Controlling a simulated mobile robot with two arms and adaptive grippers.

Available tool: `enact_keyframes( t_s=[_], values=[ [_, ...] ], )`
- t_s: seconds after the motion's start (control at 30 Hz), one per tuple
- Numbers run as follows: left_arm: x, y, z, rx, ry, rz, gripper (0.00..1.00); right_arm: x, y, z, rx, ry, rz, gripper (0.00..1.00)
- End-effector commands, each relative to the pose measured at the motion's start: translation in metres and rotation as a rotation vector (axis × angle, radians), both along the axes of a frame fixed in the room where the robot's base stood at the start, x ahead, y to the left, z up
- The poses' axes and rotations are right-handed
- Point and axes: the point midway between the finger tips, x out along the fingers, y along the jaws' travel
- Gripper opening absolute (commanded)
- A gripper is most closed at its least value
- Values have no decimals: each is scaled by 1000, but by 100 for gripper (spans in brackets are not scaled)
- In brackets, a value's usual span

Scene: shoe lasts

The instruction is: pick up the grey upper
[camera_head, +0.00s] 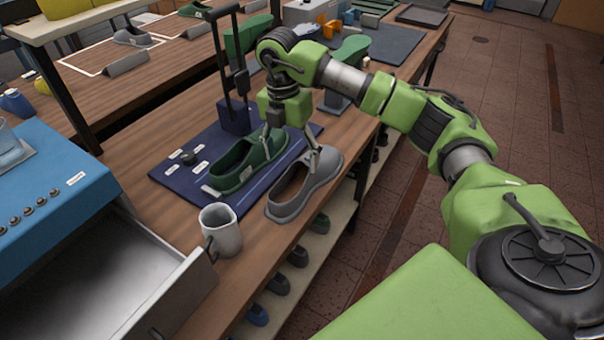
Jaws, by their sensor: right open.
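The grey upper (318,180) is a low grey shoe at the table's front edge, right of a green shoe (240,173) on a dark blue mat (178,190). My right gripper (291,153) points down above the back part of the two shoes, with its fingers spread. One finger shows in front of the green shoe and the other reaches to the grey upper's opening. I cannot tell whether either finger touches. My left gripper is not in view.
A grey mug (221,230) stands on the table near the open metal drawer (110,265). A dark blue press-like stand (235,115) rises behind the green shoe. Several shoes sit on a shelf (343,215) below the tabletop.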

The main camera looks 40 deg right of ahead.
Motion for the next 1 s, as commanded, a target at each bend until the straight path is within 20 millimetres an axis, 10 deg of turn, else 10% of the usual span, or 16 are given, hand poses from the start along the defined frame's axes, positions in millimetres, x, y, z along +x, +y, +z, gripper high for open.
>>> enact_keyframes(
  t_s=[0.5, 0.9, 1.0],
  values=[
    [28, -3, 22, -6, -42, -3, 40, -9, -11, -57, 1, 4, 1, 73],
    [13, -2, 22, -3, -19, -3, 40, -9, -10, -75, 2, -1, 2, 73],
    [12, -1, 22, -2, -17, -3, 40, -9, -10, -75, 2, -1, 2, 47]
  ],
)
